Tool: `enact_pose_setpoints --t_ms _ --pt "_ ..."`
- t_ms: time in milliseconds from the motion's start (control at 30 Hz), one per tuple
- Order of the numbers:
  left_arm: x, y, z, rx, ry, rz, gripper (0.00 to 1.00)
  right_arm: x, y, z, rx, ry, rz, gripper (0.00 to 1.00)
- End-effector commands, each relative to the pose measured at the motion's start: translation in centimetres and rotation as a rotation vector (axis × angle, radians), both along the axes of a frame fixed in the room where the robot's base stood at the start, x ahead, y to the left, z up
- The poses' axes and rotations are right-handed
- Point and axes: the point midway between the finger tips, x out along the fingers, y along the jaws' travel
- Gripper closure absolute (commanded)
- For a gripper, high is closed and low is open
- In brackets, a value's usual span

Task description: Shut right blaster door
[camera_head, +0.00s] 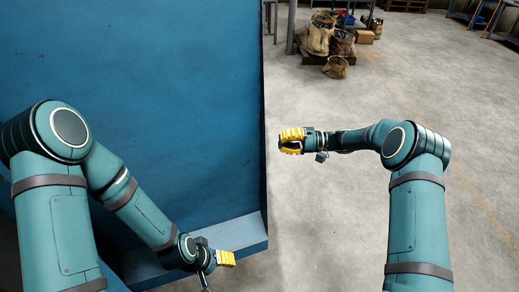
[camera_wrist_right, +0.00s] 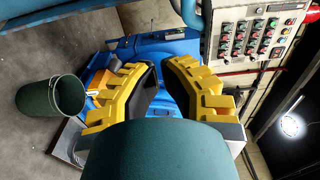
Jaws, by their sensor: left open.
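A large blue panel of the blaster (camera_head: 170,100) fills the left of the head view. I cannot tell for sure whether it is the right door. Its upright right edge stands beside open floor. My left gripper (camera_head: 232,258), with yellow fingers, is low in front of the panel, over a blue ledge (camera_head: 240,232) at its foot. It is open; nothing shows in it. My right gripper (camera_head: 281,141) is just right of the panel's edge, pointing left, apart from the panel in the picture. In the right wrist view its yellow fingers (camera_wrist_right: 166,66) are apart and empty.
Concrete floor (camera_head: 340,220) is clear on the right. Sacks (camera_head: 320,38) and a cardboard box (camera_head: 366,36) stand at the back. The right wrist view shows a green bin (camera_wrist_right: 52,98), a control panel with buttons (camera_wrist_right: 258,30) and a blue machine (camera_wrist_right: 170,45).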

Motion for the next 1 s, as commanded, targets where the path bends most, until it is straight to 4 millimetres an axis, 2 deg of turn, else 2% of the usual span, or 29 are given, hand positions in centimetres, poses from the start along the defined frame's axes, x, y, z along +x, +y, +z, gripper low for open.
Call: enact_pose_setpoints --t_ms 167,600,800,1000 --pt "0.0 0.0 0.2 0.0 0.0 0.0 0.4 -0.1 1.5 0.1 -0.003 0.011 0.017 1.0" --pt "0.0 0.0 1.0 -0.002 0.0 0.0 0.4 0.1 10.0 0.1 -0.004 0.01 0.015 1.0" --pt "0.0 0.1 1.5 -0.003 -0.001 0.0 0.4 -2.1 9.1 0.2 -0.005 0.012 0.01 1.0" --pt "-0.1 0.1 1.8 -0.003 -0.001 0.0 0.4 -3.4 8.7 0.1 -0.004 0.01 0.011 1.0"
